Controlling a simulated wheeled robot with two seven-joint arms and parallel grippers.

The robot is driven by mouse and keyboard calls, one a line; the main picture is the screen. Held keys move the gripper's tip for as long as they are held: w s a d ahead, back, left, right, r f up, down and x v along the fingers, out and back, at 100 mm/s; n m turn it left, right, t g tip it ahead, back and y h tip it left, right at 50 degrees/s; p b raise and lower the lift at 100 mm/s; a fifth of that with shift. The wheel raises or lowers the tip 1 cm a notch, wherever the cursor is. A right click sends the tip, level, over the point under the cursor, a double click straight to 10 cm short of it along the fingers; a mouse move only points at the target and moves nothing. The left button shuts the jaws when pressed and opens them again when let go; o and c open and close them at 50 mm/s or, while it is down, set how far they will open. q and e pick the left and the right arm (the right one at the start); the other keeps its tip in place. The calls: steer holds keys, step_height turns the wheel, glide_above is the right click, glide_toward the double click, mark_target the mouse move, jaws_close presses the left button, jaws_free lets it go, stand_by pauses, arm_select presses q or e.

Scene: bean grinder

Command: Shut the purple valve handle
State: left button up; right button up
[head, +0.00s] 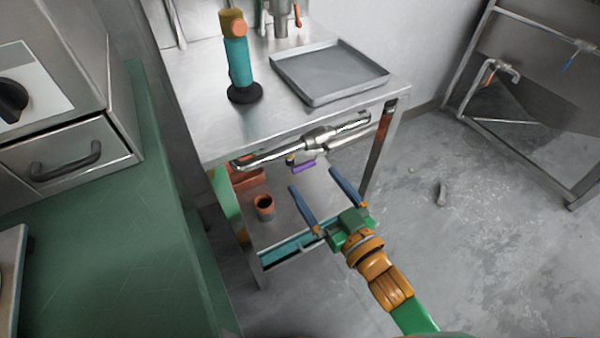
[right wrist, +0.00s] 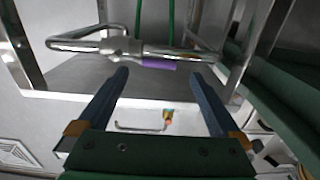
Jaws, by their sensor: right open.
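The purple valve handle (head: 303,167) hangs just under the chrome pipe (head: 265,158) at the front of the steel table. In the right wrist view the purple handle (right wrist: 158,64) lies roughly along the pipe (right wrist: 80,44), between and beyond my fingertips. My right gripper (head: 312,180) is open and empty, with its two blue fingers pointing toward the handle. The same gripper (right wrist: 160,76) shows in the right wrist view, and it appears apart from the handle. My left gripper is not in view.
The steel table (head: 205,110) carries a grey tray (head: 325,72) and a teal grinder-like device (head: 237,65). A copper-coloured cup (head: 265,208) stands on the shelf below. A green counter (head: 120,240) is at the left. The floor on the right is mostly clear.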

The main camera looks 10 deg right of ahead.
mark_target(303, 164)
steer(key=x, duration=0.6)
steer(key=shift+w, duration=0.1)
jaws_close()
